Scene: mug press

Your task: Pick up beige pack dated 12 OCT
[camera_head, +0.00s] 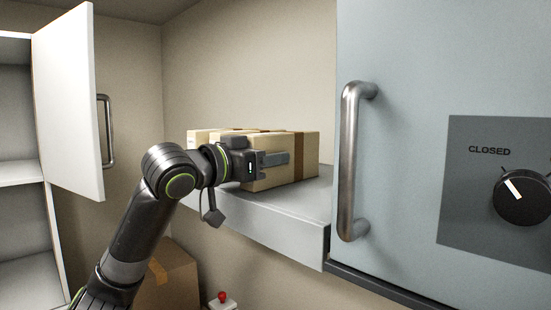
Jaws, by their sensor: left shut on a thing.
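A beige pack (306,150) with a brown band stands on the grey shelf in the middle of the camera_head view. Another beige pack (198,135) shows behind it to the left, partly hidden. My left gripper (275,159) is at the front pack, shut on it, with a grey finger lying along its near face. The arm covers part of the packs. No date can be read on either pack. My right gripper is out of view.
The grey shelf (270,219) has a raised front edge. A blue-grey door with a metal handle (352,165) and a dial (522,197) marked CLOSED stands close on the right. An open white cabinet door (70,100) is at left. A cardboard box (172,279) and a red button (222,296) are below.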

